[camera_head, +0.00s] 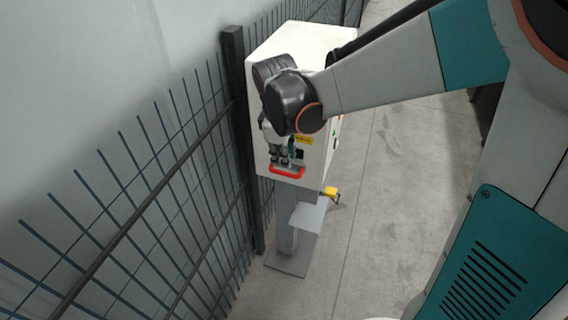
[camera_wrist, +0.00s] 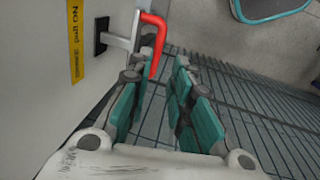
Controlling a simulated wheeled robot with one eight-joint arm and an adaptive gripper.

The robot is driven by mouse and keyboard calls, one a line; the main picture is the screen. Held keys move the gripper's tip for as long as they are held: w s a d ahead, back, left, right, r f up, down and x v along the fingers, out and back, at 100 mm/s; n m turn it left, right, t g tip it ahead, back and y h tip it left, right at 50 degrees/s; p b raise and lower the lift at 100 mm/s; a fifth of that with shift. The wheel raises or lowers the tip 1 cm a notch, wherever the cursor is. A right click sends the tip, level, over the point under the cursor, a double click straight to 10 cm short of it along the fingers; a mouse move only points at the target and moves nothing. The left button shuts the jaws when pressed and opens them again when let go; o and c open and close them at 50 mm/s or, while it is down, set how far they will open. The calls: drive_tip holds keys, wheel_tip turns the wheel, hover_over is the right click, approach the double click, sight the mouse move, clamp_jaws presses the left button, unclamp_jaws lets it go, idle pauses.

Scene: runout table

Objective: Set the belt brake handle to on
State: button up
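The belt brake handle (camera_head: 287,171) is a red bar low on the front of a white cabinet (camera_head: 262,130). In the wrist view the red handle (camera_wrist: 155,42) stands out from the cabinet wall on a grey metal arm (camera_wrist: 117,41) that comes from a dark slot. A yellow label (camera_wrist: 75,38) is beside it. My gripper (camera_head: 285,158) is at the handle, its fingers pointing at it. In the wrist view my gripper (camera_wrist: 160,72) is open, with the red bar's near end between or just beyond the fingertips. I cannot tell whether they touch.
The cabinet stands on a grey pedestal (camera_head: 284,235). A yellow part (camera_head: 330,193) sticks out at its right below the cabinet. A dark wire fence (camera_head: 150,190) with a post (camera_head: 240,120) runs close along the left. The concrete floor (camera_head: 400,180) to the right is clear.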

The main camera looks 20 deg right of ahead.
drive_tip(key=r, duration=0.3)
drive_tip(key=s+r, duration=0.1)
drive_tip(key=shift+a+r, duration=0.25)
drive_tip(key=s+d+f+m+t+b, duration=0.1)
drive_tip(key=s+d+m+t+b, duration=0.1)
drive_tip(key=s+m, duration=0.3)
drive_tip(key=s+d+f+m+t+y+b, duration=0.1)
drive_tip(key=s+m+b, duration=0.4)
drive_tip(key=s, duration=0.6)
drive_tip(key=d+m+t, duration=0.1)
drive_tip(key=t, duration=0.1)
drive_tip(key=shift+s+f+t, duration=0.2)
drive_tip(key=shift+f+t, duration=0.1)
drive_tip(key=shift+f, duration=0.05)
drive_tip(key=shift+d, duration=0.1)
